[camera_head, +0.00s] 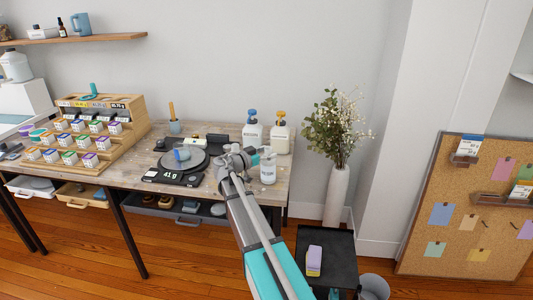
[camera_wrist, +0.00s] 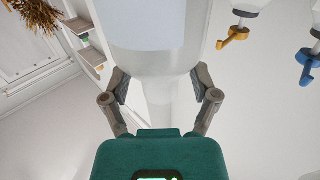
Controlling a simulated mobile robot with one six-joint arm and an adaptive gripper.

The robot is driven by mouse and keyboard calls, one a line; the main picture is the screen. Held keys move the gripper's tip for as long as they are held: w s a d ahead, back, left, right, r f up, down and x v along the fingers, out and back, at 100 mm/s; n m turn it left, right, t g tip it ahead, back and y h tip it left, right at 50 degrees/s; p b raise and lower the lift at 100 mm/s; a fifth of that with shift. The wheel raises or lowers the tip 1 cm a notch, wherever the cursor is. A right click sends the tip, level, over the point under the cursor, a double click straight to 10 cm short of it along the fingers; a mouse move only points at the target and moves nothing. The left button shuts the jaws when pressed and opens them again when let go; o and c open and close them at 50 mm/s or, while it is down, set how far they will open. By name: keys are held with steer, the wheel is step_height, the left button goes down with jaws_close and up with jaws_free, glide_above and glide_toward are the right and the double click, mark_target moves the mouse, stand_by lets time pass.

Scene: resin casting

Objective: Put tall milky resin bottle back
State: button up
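A milky white bottle (camera_head: 268,170) with a grey top is at the right end of the wooden table, in front of two pump bottles. My gripper (camera_head: 254,157) is at its left side. In the wrist view my gripper (camera_wrist: 162,82) has one finger on each side of the milky bottle (camera_wrist: 155,30), near its narrowing shoulder, and the fingers appear to touch it. The bottle looks upright. I cannot tell whether its base touches the table.
A blue-topped pump bottle (camera_head: 252,134) and a yellow-topped one (camera_head: 281,136) stand behind. A scale (camera_head: 182,178) reading about 41 g and a dark turntable (camera_head: 197,164) lie left. A plant vase (camera_head: 337,190) and black cart (camera_head: 328,255) are right of the table.

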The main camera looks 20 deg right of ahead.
steer(key=shift+r, duration=0.15)
steer(key=s+a, duration=0.2)
steer(key=a, duration=1)
stand_by(0.3)
steer(key=shift+s+d, duration=0.1)
steer(key=shift+s, duration=0.05)
stand_by(0.4)
steer(key=s+f+n+g+y, duration=0.2)
steer(key=s+f+n+y, duration=0.55)
steer(key=s+f, duration=0.45)
steer(key=s+a+f+n+g+y, duration=0.1)
steer(key=s+a+f+n+y, duration=0.5)
steer(key=s+a+n+y, duration=0.2)
steer(key=s+a+y, duration=0.2)
steer(key=s+a, duration=0.1)
steer(key=shift+s+a+f, duration=0.15)
steer(key=shift+s+f, duration=0.05)
steer(key=shift+s, duration=0.2)
